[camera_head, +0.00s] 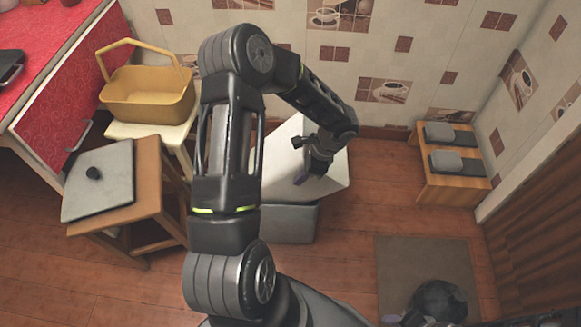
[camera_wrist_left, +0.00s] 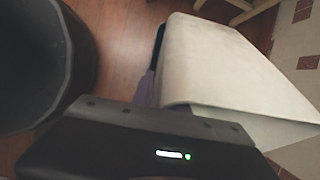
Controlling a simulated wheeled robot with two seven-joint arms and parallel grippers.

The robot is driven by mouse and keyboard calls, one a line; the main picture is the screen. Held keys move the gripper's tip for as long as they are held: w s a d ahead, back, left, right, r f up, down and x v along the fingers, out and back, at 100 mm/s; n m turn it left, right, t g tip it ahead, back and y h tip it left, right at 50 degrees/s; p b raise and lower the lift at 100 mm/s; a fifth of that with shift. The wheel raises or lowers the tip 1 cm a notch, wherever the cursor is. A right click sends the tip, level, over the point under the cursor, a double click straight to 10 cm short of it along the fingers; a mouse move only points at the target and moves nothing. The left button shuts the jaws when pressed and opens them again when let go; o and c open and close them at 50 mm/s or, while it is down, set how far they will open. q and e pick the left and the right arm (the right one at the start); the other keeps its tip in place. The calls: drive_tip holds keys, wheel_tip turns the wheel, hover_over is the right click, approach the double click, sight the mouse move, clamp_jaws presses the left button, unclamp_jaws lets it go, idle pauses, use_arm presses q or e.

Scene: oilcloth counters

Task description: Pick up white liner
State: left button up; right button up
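The white liner (camera_head: 334,183) is a large pale, box-like piece behind my left arm in the head view. It looks tilted and stands above a grey box-like thing (camera_head: 290,222). My left gripper (camera_head: 313,172) is over the liner's upper face, pointing down. In the left wrist view the liner (camera_wrist_left: 215,60) fills the middle and right, close to the gripper's palm. One finger (camera_wrist_left: 149,84) shows along its left edge; the other finger is hidden. I cannot tell whether the fingers grip the liner. My right gripper is not in view.
A yellow basket (camera_head: 148,100) stands on a pale stool at the left, beside a brown stool with a grey lid (camera_head: 100,185). A red counter (camera_head: 45,40) is at the far left. A wooden rack (camera_head: 450,190) and a brown mat (camera_head: 400,262) lie to the right.

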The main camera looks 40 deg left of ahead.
use_arm(q)
clamp_jaws()
idle(1.1)
